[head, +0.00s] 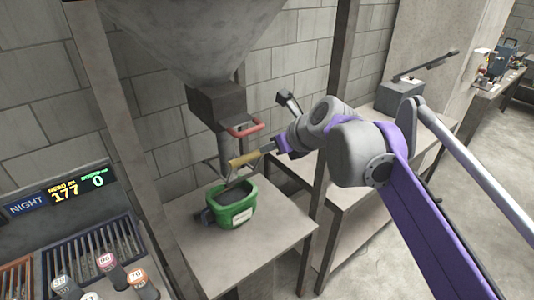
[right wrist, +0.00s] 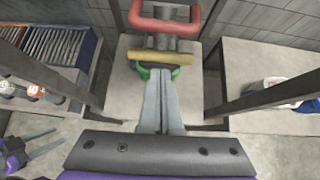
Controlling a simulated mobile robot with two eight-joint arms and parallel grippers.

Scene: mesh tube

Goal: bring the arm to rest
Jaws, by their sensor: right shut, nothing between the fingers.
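My right arm reaches in from the right in the head view. Its right gripper (head: 264,149) is beside a yellow bar (head: 243,159) under the hopper. In the right wrist view the right gripper's grey fingers (right wrist: 160,85) lie together with nothing between them, and their tips point at the yellow bar (right wrist: 160,57). Whether they touch it I cannot tell. In the right wrist view my left gripper (right wrist: 50,141) shows at the lower left, its two fingers apart and empty. It is not in the head view.
A green bucket (head: 234,215) stands on a small table (head: 276,232) below the hopper (head: 190,30). A red handle (head: 246,130) sits above the yellow bar. At left are a rack (head: 95,240) of capped tubes and a display (head: 60,192). A shelf table stands at right.

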